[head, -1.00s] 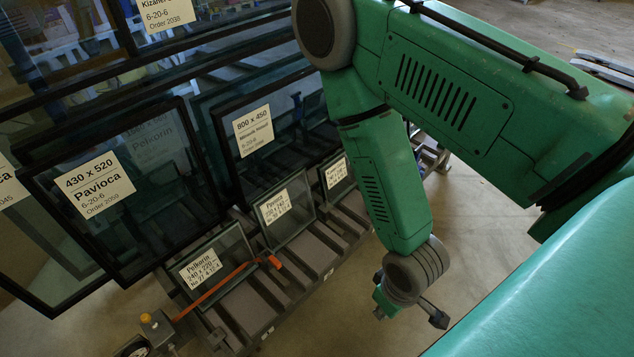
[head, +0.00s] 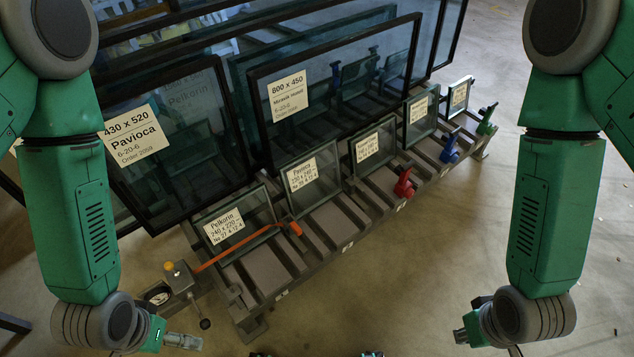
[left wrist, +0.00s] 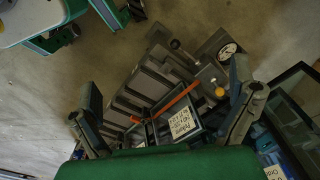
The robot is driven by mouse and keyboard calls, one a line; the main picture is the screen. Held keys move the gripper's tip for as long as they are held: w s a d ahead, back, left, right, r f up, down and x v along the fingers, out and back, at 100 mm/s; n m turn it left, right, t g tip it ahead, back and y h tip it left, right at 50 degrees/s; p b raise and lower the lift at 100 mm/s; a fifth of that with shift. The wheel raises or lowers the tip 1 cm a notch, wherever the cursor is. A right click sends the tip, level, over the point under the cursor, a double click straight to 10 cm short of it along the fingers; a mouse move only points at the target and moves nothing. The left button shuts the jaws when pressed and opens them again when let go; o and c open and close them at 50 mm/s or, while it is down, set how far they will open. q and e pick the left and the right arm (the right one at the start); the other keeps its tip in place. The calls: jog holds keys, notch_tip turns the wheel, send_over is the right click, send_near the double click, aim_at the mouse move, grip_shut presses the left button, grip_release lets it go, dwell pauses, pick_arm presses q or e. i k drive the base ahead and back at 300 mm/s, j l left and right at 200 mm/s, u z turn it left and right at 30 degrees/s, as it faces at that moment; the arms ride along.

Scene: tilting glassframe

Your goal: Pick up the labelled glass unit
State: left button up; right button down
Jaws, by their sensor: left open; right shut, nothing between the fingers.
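Several labelled glass units lean in a rack. The small Pelkorin unit (head: 262,211) stands at the rack's near left end, with a white label; it also shows in the left wrist view (left wrist: 203,136). Beside it stand a small Pavona unit (head: 326,190) and more small labelled units. My left gripper (head: 182,342) is low at the left, in front of the rack and apart from the glass. In the left wrist view its fingers (left wrist: 165,112) are wide apart with nothing held. My right gripper (head: 463,336) is shut and empty at the lower right, away from the rack.
An orange bar (head: 240,251) crosses in front of the Pelkorin unit. A gauge (head: 157,294) and yellow knob (head: 169,266) sit at the rack's left end. Red (head: 403,183) and blue (head: 450,148) clamps line its front. Larger framed panes (head: 340,98) stand behind. Floor at right is clear.

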aim_at(312, 178)
jog(key=u, duration=3.1)
jog(key=z, duration=3.1)
jog(key=u, duration=1.2)
jog(key=i+l+u, duration=0.1)
jog(key=l+u, duration=0.15)
jog(key=l, duration=0.65)
jog(key=l+u, duration=0.25)
jog(key=l, duration=0.65)
jog(key=i, duration=0.05)
